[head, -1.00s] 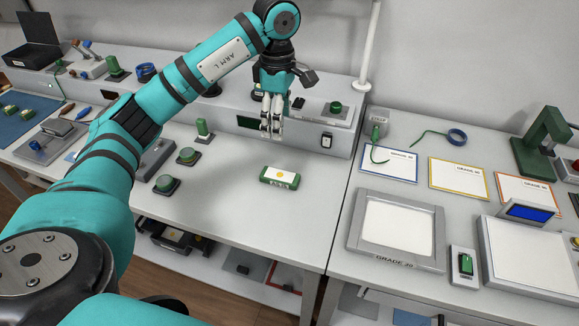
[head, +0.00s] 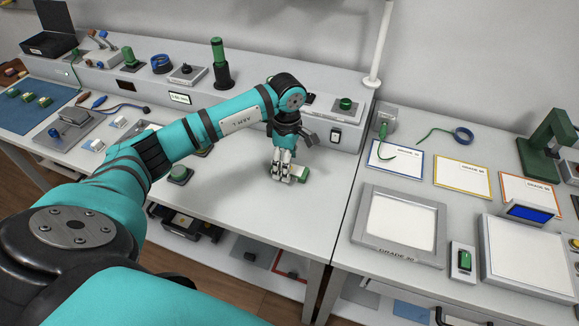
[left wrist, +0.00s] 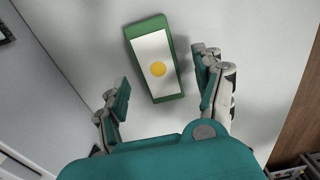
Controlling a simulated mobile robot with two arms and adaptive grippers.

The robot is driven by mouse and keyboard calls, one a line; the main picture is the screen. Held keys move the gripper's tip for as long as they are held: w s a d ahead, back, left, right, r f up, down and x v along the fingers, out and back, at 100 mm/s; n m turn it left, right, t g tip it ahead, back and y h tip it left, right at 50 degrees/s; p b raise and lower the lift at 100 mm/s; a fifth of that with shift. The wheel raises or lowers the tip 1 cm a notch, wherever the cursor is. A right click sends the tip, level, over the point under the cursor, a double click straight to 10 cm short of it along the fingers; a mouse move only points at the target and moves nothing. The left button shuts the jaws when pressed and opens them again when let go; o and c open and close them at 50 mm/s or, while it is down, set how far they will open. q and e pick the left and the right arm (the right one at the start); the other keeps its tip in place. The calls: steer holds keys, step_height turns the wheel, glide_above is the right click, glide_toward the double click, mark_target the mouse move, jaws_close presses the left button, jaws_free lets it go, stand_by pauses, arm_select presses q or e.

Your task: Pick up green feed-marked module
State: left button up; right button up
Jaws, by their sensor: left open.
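The green module (head: 301,174) with a white top lies on the bench. The left wrist view shows it (left wrist: 153,52) with a yellow dot on its white face. My left gripper (head: 282,175) points down at the module and hides part of it in the head view. In the left wrist view the gripper (left wrist: 163,90) is open, with one finger to either side of the module's near end. Most of the module extends beyond the fingertips, and I see no finger touching it. My right gripper is not in view.
To the right, a second bench holds a grey framed panel (head: 367,250) and several coloured-edge cards. The bench in front of the module is clear.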

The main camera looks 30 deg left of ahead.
arm_select(q)
steer(key=shift+f, duration=0.9)
steer(key=c, duration=1.3)
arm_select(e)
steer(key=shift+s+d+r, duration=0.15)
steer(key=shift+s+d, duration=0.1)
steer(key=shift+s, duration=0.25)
arm_select(q)
steer(key=shift+r, duration=0.15)
